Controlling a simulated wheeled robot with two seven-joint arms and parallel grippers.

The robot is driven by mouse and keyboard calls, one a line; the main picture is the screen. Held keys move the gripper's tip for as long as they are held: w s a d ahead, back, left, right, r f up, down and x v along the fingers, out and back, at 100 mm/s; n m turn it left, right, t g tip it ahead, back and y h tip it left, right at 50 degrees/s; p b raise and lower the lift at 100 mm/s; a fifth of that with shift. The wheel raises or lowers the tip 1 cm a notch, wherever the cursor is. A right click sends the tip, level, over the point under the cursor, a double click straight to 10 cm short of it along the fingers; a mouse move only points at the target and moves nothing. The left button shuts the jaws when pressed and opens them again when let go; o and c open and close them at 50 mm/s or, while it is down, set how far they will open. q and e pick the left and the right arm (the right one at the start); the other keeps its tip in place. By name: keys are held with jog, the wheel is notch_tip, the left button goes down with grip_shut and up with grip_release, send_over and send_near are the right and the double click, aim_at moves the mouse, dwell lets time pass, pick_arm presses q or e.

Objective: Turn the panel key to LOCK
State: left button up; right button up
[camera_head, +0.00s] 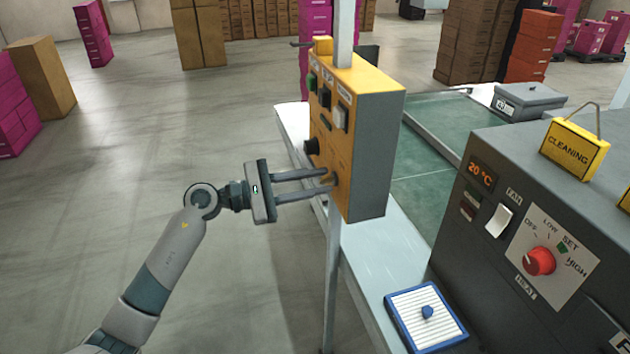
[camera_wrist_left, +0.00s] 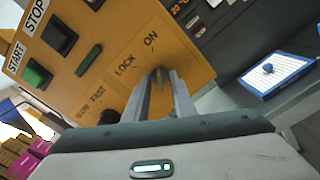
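The yellow control panel (camera_head: 365,150) is fixed to a post, and its left face carries the controls. The panel key (camera_wrist_left: 160,76) sits low on that face, near the printed words LOCK and ON; its exact setting is hard to tell. My left gripper (camera_head: 331,179) reaches in from the left with its fingertips at the key. In the left wrist view the two fingers (camera_wrist_left: 165,92) stand apart, one on each side of the key, with a gap visible. The fingers partly hide the key. My right gripper is not in view.
A black SLOW/FAST knob (camera_head: 311,146) sits near the fingers on the panel. A green START button (camera_wrist_left: 37,74) and STOP button (camera_wrist_left: 60,38) are farther along. A grey machine (camera_head: 470,250) and a blue-framed tray (camera_head: 395,308) stand right.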

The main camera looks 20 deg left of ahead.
pick_arm(q)
grip_shut()
jog(key=shift+n, duration=0.4)
jog(key=shift+n+p, duration=2.85)
jog(key=shift+n, duration=3.75)
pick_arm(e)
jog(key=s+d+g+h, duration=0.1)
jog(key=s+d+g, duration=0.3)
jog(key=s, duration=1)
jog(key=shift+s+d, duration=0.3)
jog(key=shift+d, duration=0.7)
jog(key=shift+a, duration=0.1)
